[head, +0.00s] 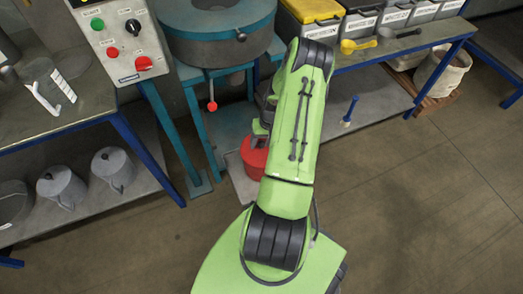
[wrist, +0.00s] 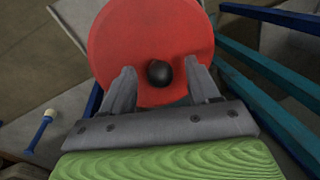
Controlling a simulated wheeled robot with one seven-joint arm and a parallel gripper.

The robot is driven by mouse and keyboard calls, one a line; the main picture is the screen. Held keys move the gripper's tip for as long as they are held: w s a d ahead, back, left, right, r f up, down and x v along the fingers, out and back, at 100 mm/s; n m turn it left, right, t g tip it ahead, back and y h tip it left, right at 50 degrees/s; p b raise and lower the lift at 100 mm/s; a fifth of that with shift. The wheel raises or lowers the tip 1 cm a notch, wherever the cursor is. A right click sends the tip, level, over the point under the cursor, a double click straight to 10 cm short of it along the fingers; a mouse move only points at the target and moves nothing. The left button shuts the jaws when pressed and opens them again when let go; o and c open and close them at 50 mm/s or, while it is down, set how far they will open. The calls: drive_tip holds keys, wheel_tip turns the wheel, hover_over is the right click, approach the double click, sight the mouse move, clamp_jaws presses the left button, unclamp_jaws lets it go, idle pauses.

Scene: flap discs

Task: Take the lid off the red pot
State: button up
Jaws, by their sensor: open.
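The red pot (head: 252,160) stands low beneath the teal machine, partly hidden behind my green arm in the head view. In the wrist view its round red lid (wrist: 150,35) fills the upper middle, with a dark ball knob (wrist: 159,73) at its centre. My gripper (wrist: 160,84) is open, with one grey finger on each side of the knob. In the head view my gripper (head: 260,132) is mostly hidden by my arm, just above the pot.
Teal legs and bars of the machine (head: 220,40) stand close beside the pot. A blue-handled tool (head: 349,111) lies on the low shelf to the right. Grey lidded pots (head: 113,168) stand on the left lower shelf. The floor (head: 430,200) at right is clear.

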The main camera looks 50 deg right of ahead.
drive_tip(key=shift+r, duration=0.1)
clamp_jaws()
